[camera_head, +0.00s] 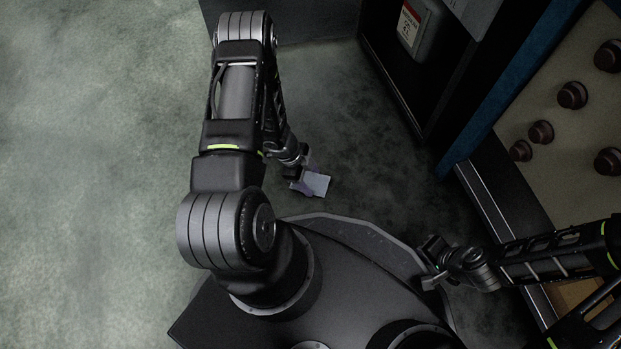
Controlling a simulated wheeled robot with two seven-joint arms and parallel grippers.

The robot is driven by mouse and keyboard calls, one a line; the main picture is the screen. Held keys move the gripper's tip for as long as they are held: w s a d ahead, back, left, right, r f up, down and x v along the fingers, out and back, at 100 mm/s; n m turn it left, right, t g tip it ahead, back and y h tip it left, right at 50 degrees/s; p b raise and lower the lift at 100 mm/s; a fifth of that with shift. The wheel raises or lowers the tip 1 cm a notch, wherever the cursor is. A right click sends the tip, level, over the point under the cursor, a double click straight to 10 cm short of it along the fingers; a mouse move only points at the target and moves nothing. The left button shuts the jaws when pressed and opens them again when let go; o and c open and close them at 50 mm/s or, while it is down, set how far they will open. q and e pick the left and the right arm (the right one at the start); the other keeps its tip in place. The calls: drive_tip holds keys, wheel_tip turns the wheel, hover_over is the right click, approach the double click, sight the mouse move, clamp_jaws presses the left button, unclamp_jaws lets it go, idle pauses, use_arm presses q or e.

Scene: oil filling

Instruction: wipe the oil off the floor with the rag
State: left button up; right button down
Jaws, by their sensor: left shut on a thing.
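The rag (317,183) is a small, light grey-blue cloth with purplish edges, just in front of my base. My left gripper (303,181) is shut on it, low over the floor; whether the rag touches the floor I cannot tell. The floor (110,150) is mottled grey-green, with a darker patch (365,130) behind and right of the rag. I cannot tell clearly where oil lies. My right gripper (427,265) is at the right, beside my base, with its fingers apart and nothing visible between them.
A dark shelf or cabinet at the upper right holds a grey canister (421,28) with a red and white label. A beige panel with several brown knobs (572,95) and a blue edge (505,88) stands at the right. The floor at the left is clear.

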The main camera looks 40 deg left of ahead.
sight(325, 190)
use_arm(q)
drive_tip(key=shift+a, duration=2.4)
drive_tip(key=shift+d, duration=0.1)
drive_tip(key=shift+d, duration=0.3)
drive_tip(key=d, duration=0.8)
drive_tip(key=shift+f, duration=0.1)
drive_tip(key=shift+d, duration=0.65)
drive_tip(key=shift+a, duration=0.1)
